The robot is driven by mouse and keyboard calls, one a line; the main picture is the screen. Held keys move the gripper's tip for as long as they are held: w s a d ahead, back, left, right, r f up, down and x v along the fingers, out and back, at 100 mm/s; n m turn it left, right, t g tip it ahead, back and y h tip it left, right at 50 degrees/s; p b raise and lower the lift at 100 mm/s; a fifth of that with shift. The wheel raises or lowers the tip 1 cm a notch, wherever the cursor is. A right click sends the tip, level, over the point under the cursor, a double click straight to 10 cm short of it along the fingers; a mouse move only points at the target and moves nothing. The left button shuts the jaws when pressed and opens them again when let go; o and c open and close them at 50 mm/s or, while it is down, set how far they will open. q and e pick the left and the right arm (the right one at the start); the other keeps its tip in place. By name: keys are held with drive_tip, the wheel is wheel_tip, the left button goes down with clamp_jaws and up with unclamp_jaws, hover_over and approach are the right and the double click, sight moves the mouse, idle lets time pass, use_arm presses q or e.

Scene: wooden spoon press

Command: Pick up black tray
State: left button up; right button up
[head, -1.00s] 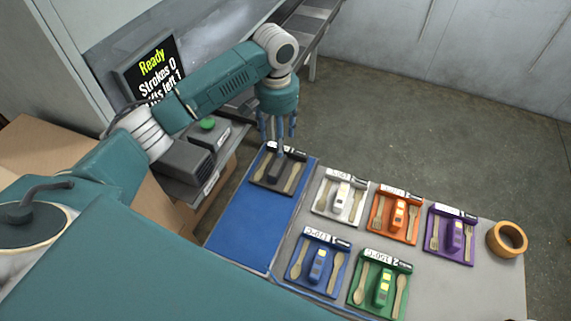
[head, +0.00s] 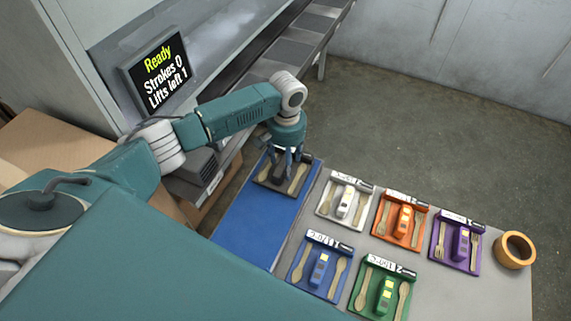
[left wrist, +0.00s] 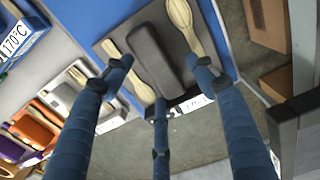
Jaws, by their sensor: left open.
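The black tray (head: 268,186) lies at the far end of the blue mat in the head view. It has a dark raised block (left wrist: 155,58) in its middle, with a wooden spoon (left wrist: 184,22) and another wooden utensil on either side. My left gripper (head: 284,168) points down over the tray, and its fingers partly cover the tray in the head view. In the left wrist view its blue fingers are spread around the block and hold nothing; I cannot tell whether they touch it. My right gripper is not in view.
White (head: 345,196), orange (head: 402,219), purple (head: 456,240), blue (head: 319,268) and green trays (head: 383,288) lie to the right on the grey table. The blue mat (head: 245,225) is clear towards me. A screen (head: 158,75) reads "Ready".

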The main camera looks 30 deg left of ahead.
use_arm(q)
drive_tip(key=shift+f, duration=0.65)
clamp_jaws()
drive_tip(key=shift+r, duration=0.1)
